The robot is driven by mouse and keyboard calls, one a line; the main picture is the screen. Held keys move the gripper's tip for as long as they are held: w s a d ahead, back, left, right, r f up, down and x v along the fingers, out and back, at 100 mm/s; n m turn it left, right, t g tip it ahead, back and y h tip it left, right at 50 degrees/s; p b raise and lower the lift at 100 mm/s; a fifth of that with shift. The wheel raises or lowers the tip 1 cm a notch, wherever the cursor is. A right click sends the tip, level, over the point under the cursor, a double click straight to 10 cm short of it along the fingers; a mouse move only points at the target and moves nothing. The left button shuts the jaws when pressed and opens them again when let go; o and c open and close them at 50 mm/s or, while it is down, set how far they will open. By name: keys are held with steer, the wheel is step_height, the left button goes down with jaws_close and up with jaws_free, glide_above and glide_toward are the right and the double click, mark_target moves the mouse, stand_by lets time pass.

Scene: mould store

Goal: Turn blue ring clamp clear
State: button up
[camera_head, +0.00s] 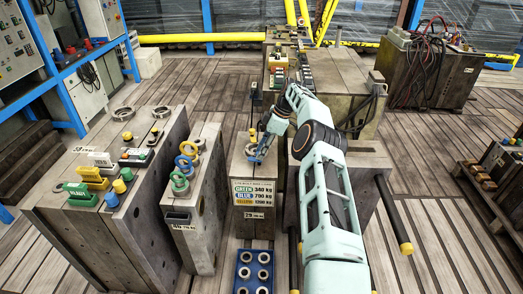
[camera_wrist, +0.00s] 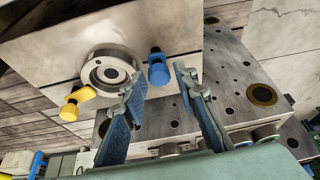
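The blue ring clamp (camera_wrist: 158,70) is a short blue block with a dark bolt on top, in the wrist view. It sits on a mould's pale top face, beside the right edge of a round metal ring (camera_wrist: 108,72). A yellow clamp (camera_wrist: 76,102) sits at the ring's lower left. My gripper (camera_wrist: 159,80) is open, its two blue fingers either side of the line to the blue clamp; contact cannot be told. In the head view my gripper (camera_head: 261,152) is over the middle mould (camera_head: 255,218), and the blue clamp cannot be told apart from its fingers.
A label plate (camera_head: 255,192) lists green, blue and yellow weights. The mould at left (camera_head: 205,215) carries blue and green eye bolts. A larger mould (camera_head: 120,230) holds loose parts. A blue tray (camera_head: 255,268) of rings lies in front. Open floor is at right.

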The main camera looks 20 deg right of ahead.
steer(key=shift+o, duration=0.6)
steer(key=shift+d+r, duration=0.15)
steer(key=shift+r, duration=0.2)
steer(key=v, duration=0.6)
steer(key=shift+r, duration=0.35)
steer(key=shift+s+d, duration=0.1)
